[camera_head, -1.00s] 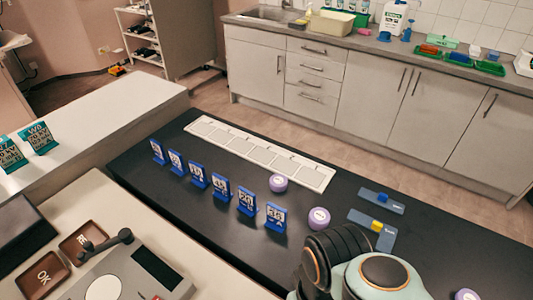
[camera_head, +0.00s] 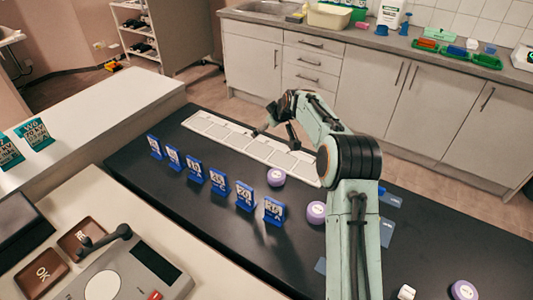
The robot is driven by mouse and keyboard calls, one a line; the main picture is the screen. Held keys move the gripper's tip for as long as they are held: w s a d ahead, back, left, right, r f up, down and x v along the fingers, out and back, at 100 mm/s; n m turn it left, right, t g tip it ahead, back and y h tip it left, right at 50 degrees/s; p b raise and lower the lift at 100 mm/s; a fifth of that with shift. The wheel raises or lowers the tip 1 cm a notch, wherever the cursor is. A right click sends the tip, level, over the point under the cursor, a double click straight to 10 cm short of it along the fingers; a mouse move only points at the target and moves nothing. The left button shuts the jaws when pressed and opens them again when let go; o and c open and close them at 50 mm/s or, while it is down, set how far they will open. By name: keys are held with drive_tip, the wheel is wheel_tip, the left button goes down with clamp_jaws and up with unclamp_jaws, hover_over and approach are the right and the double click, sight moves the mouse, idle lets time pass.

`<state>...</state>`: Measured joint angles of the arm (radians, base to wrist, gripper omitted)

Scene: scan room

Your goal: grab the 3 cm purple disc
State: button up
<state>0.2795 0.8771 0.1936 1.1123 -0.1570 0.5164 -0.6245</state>
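My gripper (camera_head: 277,135) is above the far side of the table, over the white strip, beyond the nearest-to-strip disc. Its dark fingers look spread apart with nothing between them. My arm covers part of the table's right side.
Several blue stands with number cards (camera_head: 218,180) form a row left of the discs. The white slotted strip (camera_head: 232,142) lies along the far edge. Blue plates (camera_head: 386,228) are partly behind my arm.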

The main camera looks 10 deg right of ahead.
drive_tip(key=m+g, duration=0.2)
hover_over(276, 175)
drive_tip(key=s+d, duration=0.1)
drive_tip(key=s, duration=0.2)
wheel_tip(276, 175, down, 16)
drive_tip(key=shift+w+f, duration=0.1)
drive_tip(key=shift+w, duration=0.05)
drive_tip(key=shift+w+d+f, duration=0.15)
drive_tip(key=shift+f, duration=0.15)
drive_tip(key=shift+x, duration=2.85)
drive_tip(key=c, duration=1.3)
